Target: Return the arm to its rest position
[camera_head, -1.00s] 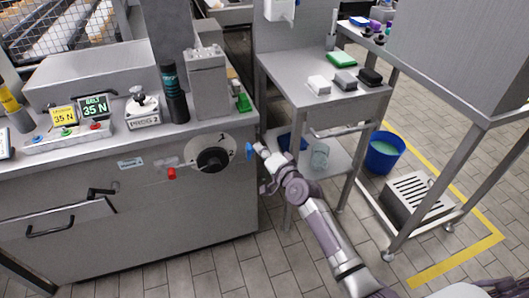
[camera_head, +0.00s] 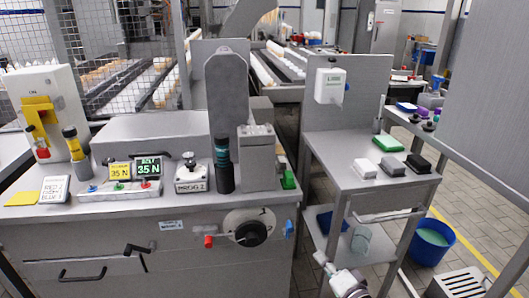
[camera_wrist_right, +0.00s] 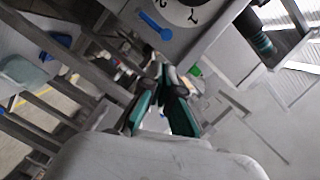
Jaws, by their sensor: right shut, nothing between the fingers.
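My right arm rises from the bottom edge of the head view, and its pale gripper (camera_head: 322,260) is small there. It is below and right of the machine's blue lever (camera_head: 289,228), apart from it, in front of the steel side table. In the right wrist view, the gripper's two green-padded fingers (camera_wrist_right: 167,85) meet at their tips with nothing between them. The blue lever (camera_wrist_right: 155,25) and part of the white dial (camera_wrist_right: 190,12) show beyond them. My left gripper is in neither view.
The grey machine (camera_head: 100,245) fills the left, with a black knob (camera_head: 250,233), a red knob (camera_head: 209,241) and a drawer handle. The side table (camera_head: 350,180) bears several small blocks, with a blue tray on its lower shelf. A blue bucket (camera_head: 430,245) stands on the floor at right.

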